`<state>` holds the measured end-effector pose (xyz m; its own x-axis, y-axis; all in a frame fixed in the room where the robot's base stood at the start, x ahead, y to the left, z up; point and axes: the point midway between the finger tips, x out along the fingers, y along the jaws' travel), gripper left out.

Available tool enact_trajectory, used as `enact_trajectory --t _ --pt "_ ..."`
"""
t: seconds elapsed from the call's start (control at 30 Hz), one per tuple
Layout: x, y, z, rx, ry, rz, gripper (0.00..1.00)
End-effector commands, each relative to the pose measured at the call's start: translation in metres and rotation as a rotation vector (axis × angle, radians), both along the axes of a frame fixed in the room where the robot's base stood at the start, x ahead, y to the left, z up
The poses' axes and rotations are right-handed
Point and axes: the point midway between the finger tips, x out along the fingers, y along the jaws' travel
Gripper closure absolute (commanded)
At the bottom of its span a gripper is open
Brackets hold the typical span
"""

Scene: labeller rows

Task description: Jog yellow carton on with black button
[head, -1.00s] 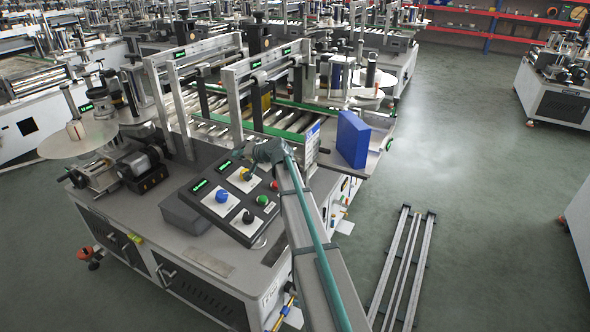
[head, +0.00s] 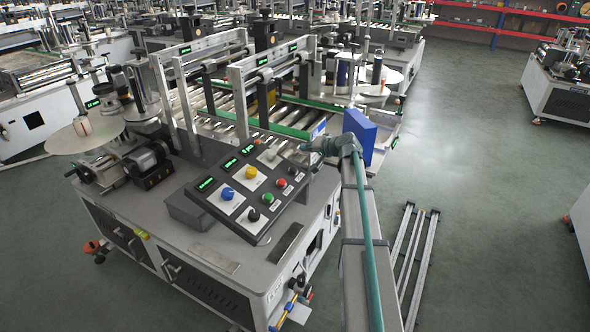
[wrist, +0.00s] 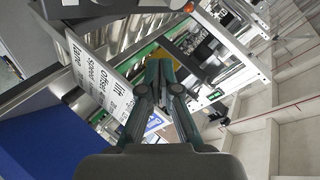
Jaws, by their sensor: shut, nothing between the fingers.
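The yellow carton (head: 268,101) is on the roller conveyor, partly hidden behind the metal frames. The black button (head: 254,215) is at the near end of the sloped control panel (head: 230,216), in a row with a green button (head: 268,198) and a red button (head: 281,183). Blue (head: 227,194) and yellow (head: 251,172) knobs sit beside that row. My gripper (head: 307,147) is over the panel's far right end, well apart from the black button. In the wrist view my gripper (wrist: 158,70) has its fingers together with nothing between them. The black button is not clear there.
A blue box (head: 358,136) stands just behind and right of my gripper; it also fills the lower left of the wrist view (wrist: 40,145). A white printed card (wrist: 98,75) is close to the fingers there. Metal rails (head: 417,255) lie on the floor at right.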

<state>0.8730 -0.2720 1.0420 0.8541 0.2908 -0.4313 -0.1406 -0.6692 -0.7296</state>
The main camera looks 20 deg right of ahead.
Motion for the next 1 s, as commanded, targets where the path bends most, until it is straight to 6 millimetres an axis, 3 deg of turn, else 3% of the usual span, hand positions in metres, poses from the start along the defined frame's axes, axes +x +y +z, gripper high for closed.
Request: enact_trajectory --t 0.37,1.0 --pt "0.003 0.002 -0.009 0.001 0.001 0.0 1.0" --pt "0.022 0.017 -0.079 0.0 0.0 0.0 1.0"
